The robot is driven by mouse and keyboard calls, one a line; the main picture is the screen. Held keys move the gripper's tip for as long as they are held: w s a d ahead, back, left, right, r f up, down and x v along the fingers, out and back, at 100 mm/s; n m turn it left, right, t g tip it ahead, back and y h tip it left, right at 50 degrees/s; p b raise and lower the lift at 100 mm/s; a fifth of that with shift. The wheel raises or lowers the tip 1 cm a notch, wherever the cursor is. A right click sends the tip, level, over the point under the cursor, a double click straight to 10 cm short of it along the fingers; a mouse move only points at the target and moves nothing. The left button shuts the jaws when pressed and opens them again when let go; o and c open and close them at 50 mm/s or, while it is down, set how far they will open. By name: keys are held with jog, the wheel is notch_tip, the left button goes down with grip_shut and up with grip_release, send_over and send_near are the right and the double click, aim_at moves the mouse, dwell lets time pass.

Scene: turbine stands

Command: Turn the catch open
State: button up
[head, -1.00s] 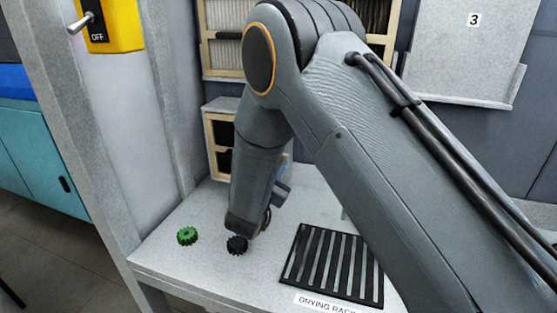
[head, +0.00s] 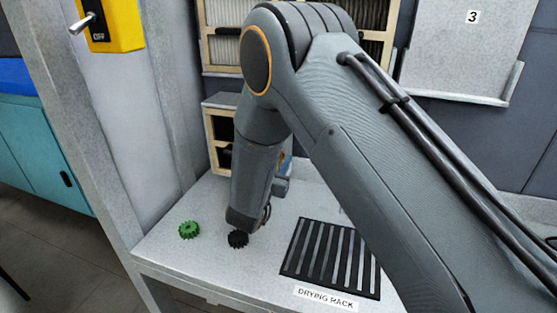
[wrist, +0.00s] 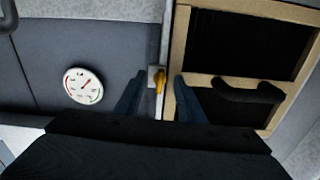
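The catch (wrist: 159,80) is a small yellow lever on a pale square plate, beside the left edge of a wood-framed panel (wrist: 226,84) in the wrist view. The lever points roughly up and down in that picture. My gripper (wrist: 157,97) has its two blue fingers spread apart, one on each side of the lever's lower end. I cannot tell whether either finger touches it. In the head view my arm hides the catch and most of the gripper.
A round gauge (wrist: 83,85) is on the dark wall left of the catch. The panel has a black handle (wrist: 247,91). A yellow switch box (head: 113,24) is at upper left.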

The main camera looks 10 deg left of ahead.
jog(key=shift+s, duration=0.1)
jog(key=s+p, duration=0.1)
jog(key=s, duration=0.3)
jog(key=shift+s+a+p, duration=0.15)
jog(key=shift+s+p, duration=0.2)
jog(key=shift+s, duration=0.05)
jog(key=shift+a, duration=0.1)
